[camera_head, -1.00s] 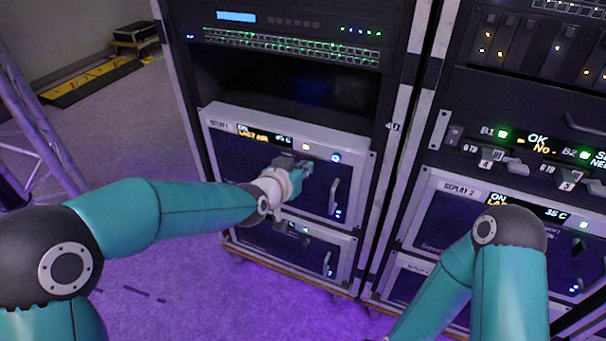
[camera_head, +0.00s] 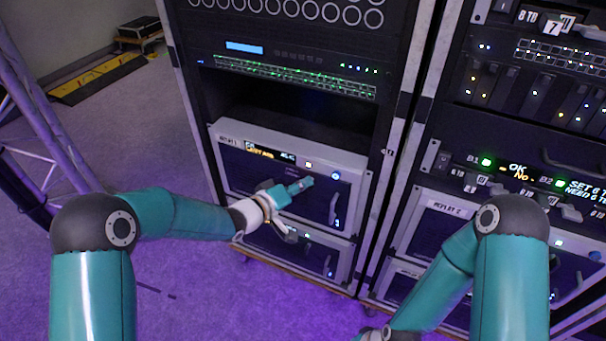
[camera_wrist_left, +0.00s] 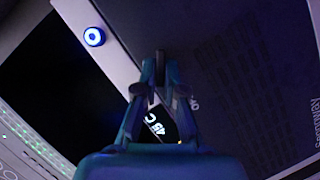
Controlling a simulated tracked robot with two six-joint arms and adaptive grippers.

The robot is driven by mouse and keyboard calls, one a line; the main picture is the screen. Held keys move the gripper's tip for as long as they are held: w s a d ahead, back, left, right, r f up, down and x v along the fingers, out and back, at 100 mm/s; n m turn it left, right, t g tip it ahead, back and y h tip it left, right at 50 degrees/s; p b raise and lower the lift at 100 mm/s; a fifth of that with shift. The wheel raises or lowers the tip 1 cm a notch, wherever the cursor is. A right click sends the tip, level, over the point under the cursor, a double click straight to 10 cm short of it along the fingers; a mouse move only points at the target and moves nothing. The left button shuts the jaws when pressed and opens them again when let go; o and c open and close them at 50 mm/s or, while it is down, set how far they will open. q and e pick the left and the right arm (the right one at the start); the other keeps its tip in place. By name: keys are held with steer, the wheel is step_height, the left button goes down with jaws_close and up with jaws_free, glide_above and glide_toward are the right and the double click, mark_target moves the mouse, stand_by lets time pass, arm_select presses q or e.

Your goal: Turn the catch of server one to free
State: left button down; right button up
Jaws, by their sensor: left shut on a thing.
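Server one is the upper box labelled REPLAY 1 (camera_head: 224,134) in the left rack, with a lit display, a blue ring-lit button (camera_head: 335,175) and a vertical handle (camera_head: 333,209). My left gripper (camera_head: 307,183) is at its front face, below the display. In the left wrist view my left gripper (camera_wrist_left: 160,72) has its fingers closed around a narrow dark piece, the catch (camera_wrist_left: 160,64). The fingers hide most of the catch, so its angle is hard to read. The blue ring button (camera_wrist_left: 94,36) also shows there. My right gripper is out of view.
A second box (camera_head: 318,257) sits directly below server one. A dark open bay (camera_head: 300,112) lies above it. The right rack holds REPLAY 2 (camera_head: 445,208) and drive units. A truss (camera_head: 45,150) stands at the left.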

arm_select(q)
steer(key=shift+w+a+f+n+t+h, duration=0.15)
steer(key=shift+n+h, duration=0.3)
steer(key=shift+n, duration=0.55)
steer(key=shift+a+f+n+t+h, duration=0.15)
steer(key=shift+n+h, duration=0.25)
steer(key=shift+n, duration=0.6)
steer(key=shift+w+f+n+t+h, duration=0.15)
steer(key=shift+n+h, duration=0.3)
steer(key=shift+n, duration=0.55)
steer(key=shift+s, duration=0.1)
steer(key=c, duration=1.3)
jaws_free()
steer(key=shift+o, duration=0.2)
steer(key=shift+d, duration=0.1)
steer(key=v, duration=1.2)
steer(key=shift+f, duration=0.1)
